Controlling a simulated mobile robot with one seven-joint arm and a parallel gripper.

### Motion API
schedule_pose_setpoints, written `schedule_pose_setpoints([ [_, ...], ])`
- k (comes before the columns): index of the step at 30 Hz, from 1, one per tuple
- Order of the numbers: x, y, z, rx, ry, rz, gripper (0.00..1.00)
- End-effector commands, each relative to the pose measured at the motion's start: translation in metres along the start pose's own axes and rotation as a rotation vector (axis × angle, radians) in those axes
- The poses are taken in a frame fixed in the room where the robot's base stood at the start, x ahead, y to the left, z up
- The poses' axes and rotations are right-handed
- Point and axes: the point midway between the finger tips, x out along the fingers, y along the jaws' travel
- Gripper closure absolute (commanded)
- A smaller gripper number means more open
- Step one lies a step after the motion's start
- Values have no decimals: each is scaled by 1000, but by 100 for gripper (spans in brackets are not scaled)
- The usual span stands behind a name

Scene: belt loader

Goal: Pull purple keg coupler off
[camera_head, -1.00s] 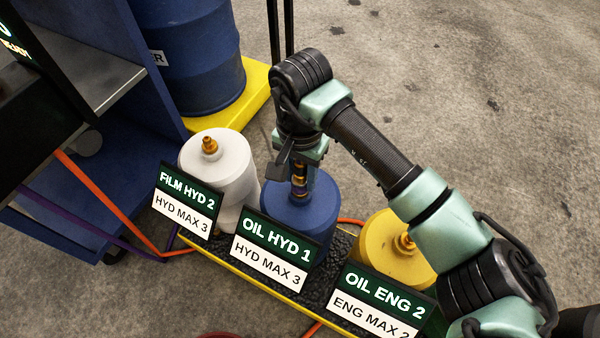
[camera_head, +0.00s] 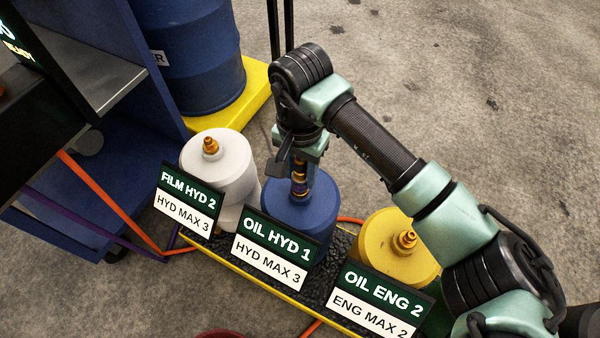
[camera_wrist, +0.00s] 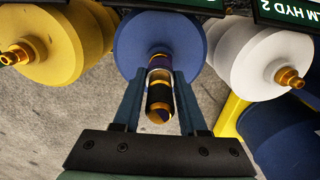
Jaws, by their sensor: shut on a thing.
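The purple keg coupler (camera_head: 299,175), with dark and brass-coloured bands, stands upright over the top of the blue keg (camera_head: 330,208) behind the OIL HYD 1 sign (camera_head: 275,250). My gripper (camera_head: 300,160) is above the blue keg and shut on the coupler. In the wrist view the coupler (camera_wrist: 159,98) lies between the two fingers of my gripper (camera_wrist: 158,88), its far end in line with the blue keg's (camera_wrist: 135,45) top fitting. I cannot tell whether the coupler still touches that fitting.
A white keg (camera_head: 222,170) with a bare brass fitting stands left, a yellow keg (camera_head: 385,250) with one stands right. Signs stand in front on the black tray (camera_head: 225,245). A blue barrel (camera_head: 195,60) on a yellow base and a blue cart (camera_head: 130,150) are left. Orange and purple hoses cross the floor.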

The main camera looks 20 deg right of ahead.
Motion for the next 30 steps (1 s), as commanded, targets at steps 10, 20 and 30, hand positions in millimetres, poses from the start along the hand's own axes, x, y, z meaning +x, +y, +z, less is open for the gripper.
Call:
schedule_pose_setpoints([
  [10, -5, 0, 0, 0, 1, 0, 100],
  [20, -22, 0, 0, 1, 2, 0, 100],
  [30, -31, 0, 0, 1, 1, -1, 100],
])
